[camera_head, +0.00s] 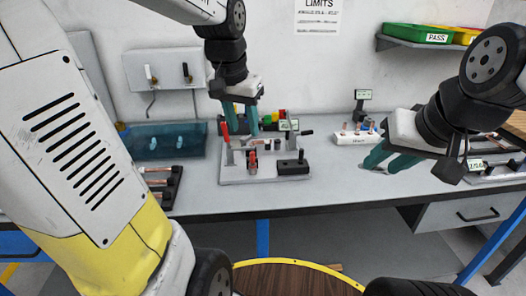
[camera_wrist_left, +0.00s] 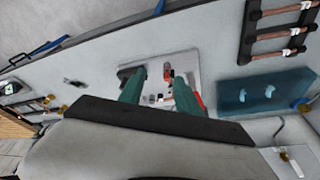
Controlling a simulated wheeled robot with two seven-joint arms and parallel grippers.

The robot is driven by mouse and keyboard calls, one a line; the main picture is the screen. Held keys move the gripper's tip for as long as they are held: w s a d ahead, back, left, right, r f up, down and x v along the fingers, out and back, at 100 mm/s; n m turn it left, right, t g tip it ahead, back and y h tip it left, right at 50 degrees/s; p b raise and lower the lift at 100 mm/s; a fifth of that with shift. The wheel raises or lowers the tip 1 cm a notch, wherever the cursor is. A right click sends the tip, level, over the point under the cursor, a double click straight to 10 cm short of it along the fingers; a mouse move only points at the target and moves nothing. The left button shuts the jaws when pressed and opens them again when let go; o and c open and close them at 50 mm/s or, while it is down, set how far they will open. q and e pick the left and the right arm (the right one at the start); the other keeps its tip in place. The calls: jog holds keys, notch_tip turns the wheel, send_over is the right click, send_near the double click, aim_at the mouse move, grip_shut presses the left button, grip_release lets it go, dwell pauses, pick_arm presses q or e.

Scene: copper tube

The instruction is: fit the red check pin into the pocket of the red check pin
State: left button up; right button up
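My left gripper (camera_head: 241,122) hangs above the grey fixture plate (camera_head: 228,179). Its teal fingers are spread in the left wrist view (camera_wrist_left: 160,92), and I see nothing gripped between them. My right gripper (camera_head: 386,160) has its teal fingers apart, beside the front right of a white pin block (camera_head: 349,139). Small coloured pins stand in that block; one looks reddish, but they are too small to identify surely as the red check pin. A red part (camera_head: 252,162) is on the fixture plate, near a red upright handle (camera_head: 225,133). I cannot make out the pocket.
A black block (camera_head: 292,166) with a knob sits at the plate's right. A blue translucent bin (camera_head: 166,139) and a dark rack with copper tubes (camera_head: 160,184) stand left. Green and yellow bins (camera_head: 418,34) are on the wall shelf. Bare bench lies between plate and right gripper.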

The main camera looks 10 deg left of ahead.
aim_at(252, 152)
pick_arm(q)
jog(key=w+f+g, duration=0.1)
jog(key=w+f, duration=0.2)
jog(key=w, duration=0.1)
jog(key=w+f+m+g, duration=0.1)
jog(key=w+f, duration=0.2)
jog(key=w, duration=0.1)
jog(key=w+a+f+g, duration=0.1)
jog(key=w+f, duration=0.2)
jog(key=w, duration=0.1)
jog(key=shift+f+m+y, duration=0.1)
jog(key=shift+m+y, duration=0.3)
jog(key=f, duration=0.8)
jog(key=shift+w, duration=0.3)
grip_shut()
